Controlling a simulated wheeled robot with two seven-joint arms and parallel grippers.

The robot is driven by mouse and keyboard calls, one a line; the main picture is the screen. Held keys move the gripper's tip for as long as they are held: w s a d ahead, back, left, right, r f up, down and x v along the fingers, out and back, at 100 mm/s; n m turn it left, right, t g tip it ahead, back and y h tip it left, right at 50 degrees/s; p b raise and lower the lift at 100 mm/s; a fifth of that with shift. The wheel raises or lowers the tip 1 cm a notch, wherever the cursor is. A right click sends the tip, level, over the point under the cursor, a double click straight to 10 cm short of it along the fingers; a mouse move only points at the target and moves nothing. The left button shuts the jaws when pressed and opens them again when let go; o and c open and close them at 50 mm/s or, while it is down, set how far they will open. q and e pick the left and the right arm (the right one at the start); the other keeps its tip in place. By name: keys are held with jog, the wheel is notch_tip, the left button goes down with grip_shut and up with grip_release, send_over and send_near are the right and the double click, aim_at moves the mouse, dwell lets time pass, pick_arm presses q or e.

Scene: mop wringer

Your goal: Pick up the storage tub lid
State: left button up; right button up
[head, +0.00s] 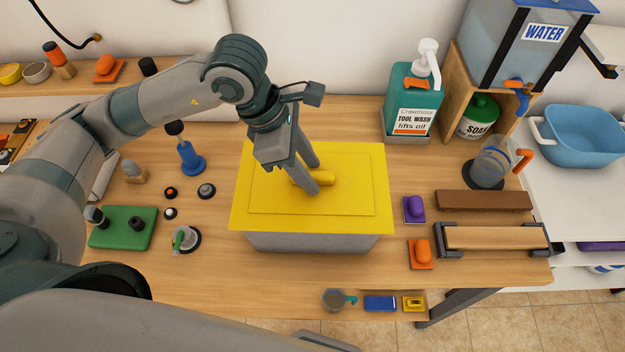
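The storage tub lid (345,215) is a flat yellow rectangle with a raised panel and a yellow handle (322,178) near its middle. It lies on the grey storage tub (312,243) at the centre of the workbench. My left gripper (314,179) reaches down over the lid from the upper left. Its two fingers are apart, one on the far side and one on the near side of the handle. I cannot tell whether the fingers touch the handle. My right gripper is not in view.
A teal tool wash bottle (408,95) stands behind right, beside a wooden stand with a water tank (530,45). Purple (414,208) and orange (421,252) handled blocks lie right of the tub.

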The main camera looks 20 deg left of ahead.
pick_arm(q)
grip_shut()
jog(key=shift+r, duration=0.1)
